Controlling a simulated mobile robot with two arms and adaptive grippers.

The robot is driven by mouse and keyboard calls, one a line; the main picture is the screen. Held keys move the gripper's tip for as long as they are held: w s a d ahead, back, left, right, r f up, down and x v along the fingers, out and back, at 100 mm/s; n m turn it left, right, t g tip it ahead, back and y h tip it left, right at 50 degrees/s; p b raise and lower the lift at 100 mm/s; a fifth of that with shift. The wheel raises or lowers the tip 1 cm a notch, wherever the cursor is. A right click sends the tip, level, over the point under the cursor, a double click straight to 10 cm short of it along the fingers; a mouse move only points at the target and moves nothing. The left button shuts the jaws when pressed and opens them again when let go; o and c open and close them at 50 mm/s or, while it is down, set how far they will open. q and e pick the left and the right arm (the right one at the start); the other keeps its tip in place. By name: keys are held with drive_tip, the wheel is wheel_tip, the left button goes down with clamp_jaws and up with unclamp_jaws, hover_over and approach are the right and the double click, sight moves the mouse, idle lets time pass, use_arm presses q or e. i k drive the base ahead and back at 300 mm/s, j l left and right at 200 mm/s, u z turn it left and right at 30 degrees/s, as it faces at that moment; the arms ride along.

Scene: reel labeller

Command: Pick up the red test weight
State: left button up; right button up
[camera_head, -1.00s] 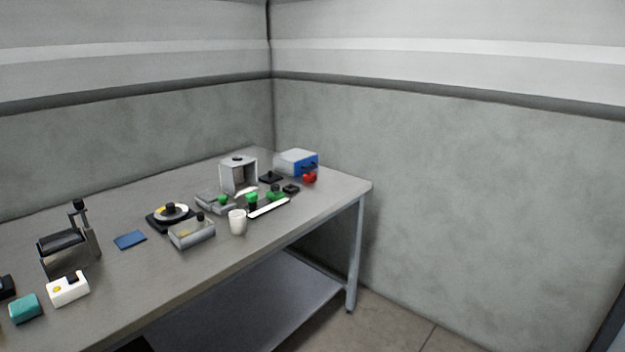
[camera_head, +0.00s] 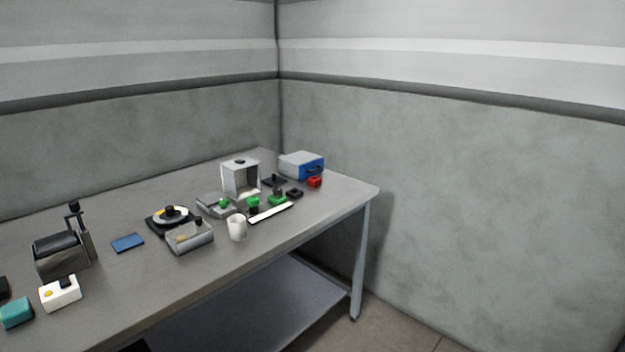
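A small red object (camera_head: 314,182), which looks like the red test weight, sits on the grey table (camera_head: 345,193) near its far right end. It is just in front of the blue and grey box (camera_head: 302,165). It is too small to make out its shape well. Neither of my grippers shows in the head view.
Left of the red object are a black block (camera_head: 294,193), a white strip (camera_head: 270,212), several green-topped items, an open grey housing (camera_head: 240,178) and a white mug (camera_head: 237,228). A tape dispenser-like device (camera_head: 62,252) stands at left. The table's right corner is clear.

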sight(314, 181)
drive_tip(key=i+l+u, duration=0.1)
drive_tip(key=i+l, duration=0.15)
drive_tip(key=i+l+u, duration=0.1)
drive_tip(key=l, duration=0.3)
drive_tip(key=i+l+u, duration=0.1)
drive_tip(key=i+l, duration=0.45)
drive_tip(key=l, duration=0.15)
drive_tip(key=i+l+u, duration=0.15)
drive_tip(key=l, duration=0.2)
drive_tip(key=i, duration=0.05)
